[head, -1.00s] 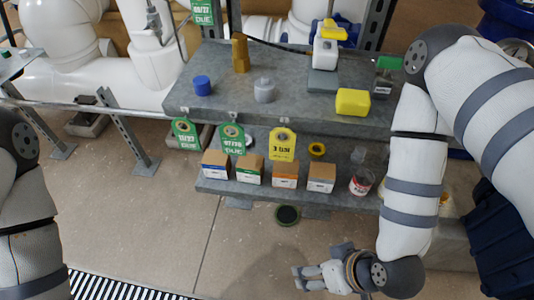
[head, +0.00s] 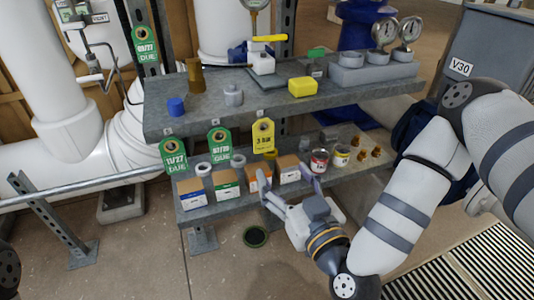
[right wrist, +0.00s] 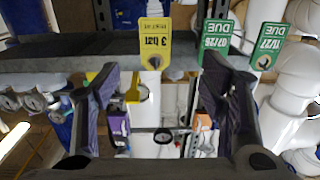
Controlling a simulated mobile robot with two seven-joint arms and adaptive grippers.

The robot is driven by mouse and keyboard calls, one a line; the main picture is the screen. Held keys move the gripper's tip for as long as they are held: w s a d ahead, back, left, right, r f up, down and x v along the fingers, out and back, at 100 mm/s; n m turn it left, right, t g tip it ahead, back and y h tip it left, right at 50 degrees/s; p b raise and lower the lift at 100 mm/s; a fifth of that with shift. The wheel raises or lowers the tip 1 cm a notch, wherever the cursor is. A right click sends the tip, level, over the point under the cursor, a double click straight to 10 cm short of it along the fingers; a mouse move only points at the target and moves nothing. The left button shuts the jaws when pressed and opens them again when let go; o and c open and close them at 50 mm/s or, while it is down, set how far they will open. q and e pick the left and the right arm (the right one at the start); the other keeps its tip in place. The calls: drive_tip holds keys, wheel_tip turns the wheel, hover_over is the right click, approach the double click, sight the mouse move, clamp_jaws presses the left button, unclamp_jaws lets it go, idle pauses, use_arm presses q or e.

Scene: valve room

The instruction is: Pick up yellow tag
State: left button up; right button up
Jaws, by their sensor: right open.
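The yellow tag (head: 263,136) hangs at the front edge of the upper shelf, right of two green tags. In the right wrist view the yellow tag (right wrist: 155,45) appears upside down, above and between my fingers. My right gripper (head: 292,187) is open and empty in front of the lower shelf's boxes, below and slightly right of the tag, apart from it. Its spread fingers also show in the right wrist view (right wrist: 160,85). My left gripper is out of view; only a bit of my left arm shows at the lower left.
Green tags (head: 221,146) (head: 174,154) hang left of the yellow one. Small boxes (head: 228,186) and cans (head: 319,161) stand on the lower shelf. The upper shelf (head: 205,110) holds a yellow block (head: 302,87), a blue cap (head: 176,106) and gauges (head: 384,32).

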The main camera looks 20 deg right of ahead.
sight(264, 138)
drive_tip(key=w+b, duration=0.1)
drive_tip(key=w, duration=1.1)
drive_tip(key=shift+w+d+r, duration=0.1)
drive_tip(key=shift+w+r, duration=0.05)
drive_tip(key=c, duration=0.9)
